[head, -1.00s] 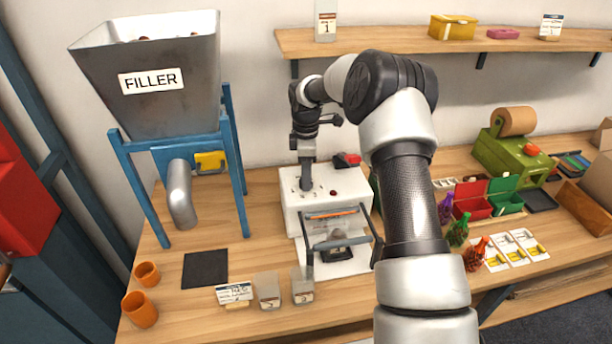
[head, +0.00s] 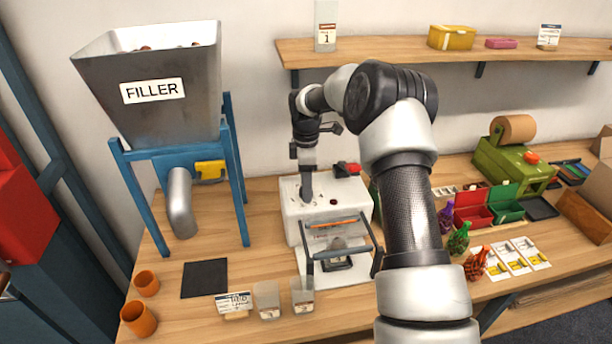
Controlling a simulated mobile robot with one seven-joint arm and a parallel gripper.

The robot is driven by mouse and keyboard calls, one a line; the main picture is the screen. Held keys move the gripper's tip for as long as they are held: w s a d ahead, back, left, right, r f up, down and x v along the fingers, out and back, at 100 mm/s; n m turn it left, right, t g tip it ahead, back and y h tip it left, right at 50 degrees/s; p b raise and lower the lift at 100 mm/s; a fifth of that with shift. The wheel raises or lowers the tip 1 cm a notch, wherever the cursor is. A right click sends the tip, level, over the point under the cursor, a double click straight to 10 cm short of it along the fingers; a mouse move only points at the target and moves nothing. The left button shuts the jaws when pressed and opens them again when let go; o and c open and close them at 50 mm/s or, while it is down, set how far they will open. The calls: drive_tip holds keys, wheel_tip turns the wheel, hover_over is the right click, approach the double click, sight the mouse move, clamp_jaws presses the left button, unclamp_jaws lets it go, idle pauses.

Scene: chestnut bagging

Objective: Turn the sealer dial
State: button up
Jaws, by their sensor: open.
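The sealer (head: 347,191) is a white box on the table with a dark frame bar and an orange strip at its front. My gripper (head: 307,198) points down at the left part of the sealer's top face. Its jaws are open, though the fingertips are small in the head view. The dial is hidden at or under the fingertips, and I cannot tell whether they touch it. A small dark red round spot (head: 334,202) shows on the top face to the right of my gripper.
The filler (head: 160,100) stands on a blue frame at the left. Orange cups (head: 138,318), a dark mat (head: 204,278) and small bags (head: 267,300) are on the front left. Colored bottles (head: 459,238) and open red and green boxes (head: 472,208) stand right of my arm.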

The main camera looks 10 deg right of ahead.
wheel_tip(320, 180, up, 17)
drive_tip(key=shift+r, duration=0.15)
drive_tip(key=shift+r, duration=0.1)
idle(0.4)
